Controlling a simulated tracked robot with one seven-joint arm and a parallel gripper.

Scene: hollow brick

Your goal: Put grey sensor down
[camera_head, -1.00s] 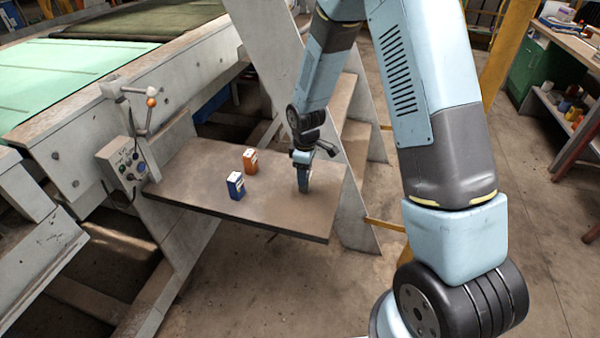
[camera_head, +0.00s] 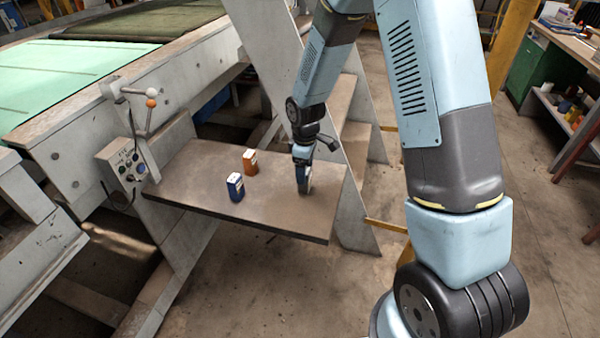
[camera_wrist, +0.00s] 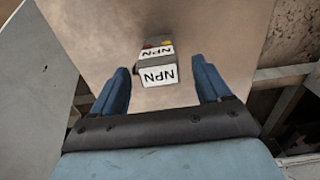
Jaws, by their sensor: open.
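The grey sensor (camera_wrist: 156,73) shows in the wrist view with white NPN labels. It is on the brown tabletop, between and a little beyond the two blue fingers. My gripper (camera_wrist: 160,66) is open, with a visible gap on both sides of the sensor. In the head view my gripper (camera_head: 303,185) points down at the right part of the table (camera_head: 200,190). The sensor cannot be made out there.
A blue box (camera_head: 236,188) and an orange box (camera_head: 250,162) stand upright left of my gripper. A grey control box (camera_head: 125,165) with a ball-ended lever is beyond the table's left edge. A slanted grey post (camera_head: 270,60) rises behind the table. The tabletop's front is clear.

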